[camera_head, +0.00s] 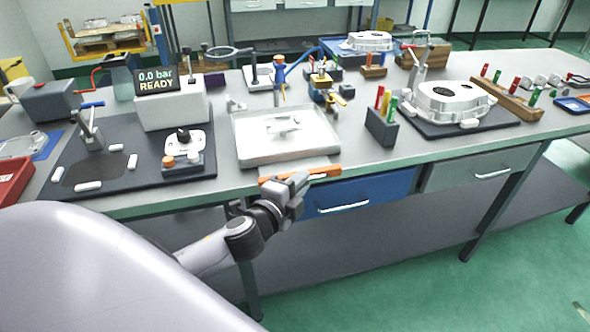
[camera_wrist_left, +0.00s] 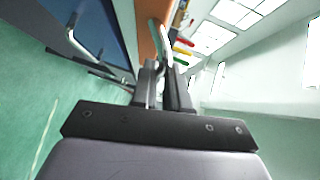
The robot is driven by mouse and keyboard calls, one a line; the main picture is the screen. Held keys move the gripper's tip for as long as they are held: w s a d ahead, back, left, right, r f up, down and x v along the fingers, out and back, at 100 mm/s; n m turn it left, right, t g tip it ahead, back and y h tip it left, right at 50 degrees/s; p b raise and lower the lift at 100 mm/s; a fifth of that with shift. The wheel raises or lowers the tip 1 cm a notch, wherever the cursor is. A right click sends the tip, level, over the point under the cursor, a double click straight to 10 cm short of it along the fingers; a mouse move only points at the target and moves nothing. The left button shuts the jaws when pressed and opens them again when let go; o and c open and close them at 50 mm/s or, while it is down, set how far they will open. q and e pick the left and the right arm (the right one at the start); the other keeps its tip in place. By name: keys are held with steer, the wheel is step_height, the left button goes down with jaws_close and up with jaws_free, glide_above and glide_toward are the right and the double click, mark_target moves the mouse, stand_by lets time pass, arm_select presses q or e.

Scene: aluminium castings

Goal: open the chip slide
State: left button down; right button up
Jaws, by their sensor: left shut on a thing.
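A shallow light-grey tray (camera_head: 243,150) stands at the front edge of the bench with small pale parts in it. What looks like the chip slide, a pale plate (camera_head: 312,165) with an orange front strip (camera_head: 327,171), shows below the tray's front side. The orange strip also shows in the left wrist view (camera_wrist_left: 147,30). My left gripper (camera_head: 299,183) is at the front of this strip, above the blue drawer. In the left wrist view its fingers (camera_wrist_left: 165,82) are close together on a thin pale piece beside the orange strip. The exact grip is partly hidden. My right gripper is not in view.
A blue drawer (camera_head: 378,191) with a metal handle (camera_head: 343,209) is just below and right of the gripper. A grey drawer (camera_head: 460,172) is further right. A dark mat (camera_head: 125,165) with a small fixture lies left of the tray. The floor in front is clear.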

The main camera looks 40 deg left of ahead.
arm_select(q)
steer(key=c, duration=1.2)
jaws_free()
steer(key=shift+s+d+r+b, duration=0.1)
steer(key=shift+s+r+b, duration=0.05)
steer(key=shift+s, duration=1.05)
steer(key=shift+s+d+r+b, duration=0.1)
steer(key=shift+s+r, duration=0.05)
steer(key=shift+s, duration=1.05)
steer(key=shift+s+d+r+b, duration=0.1)
steer(key=shift+s+r+b, duration=0.05)
steer(key=shift+s, duration=1.05)
steer(key=s+d+f+n+g+h, duration=0.1)
steer(key=s+d+f+n+g, duration=0.1)
steer(key=f, duration=0.4)
steer(key=s+d+f+n+g+h, duration=0.1)
steer(key=s+d+f+n+g, duration=0.1)
steer(key=s+d+f+n, duration=0.2)
steer(key=s+d+f+n+g+h, duration=0.1)
steer(key=s+d+f+n, duration=0.2)
steer(key=s+f+n, duration=0.4)
step_height(320, 180, down, 2)
steer(key=shift+g+p, duration=0.35)
steer(key=shift+g, duration=0.05)
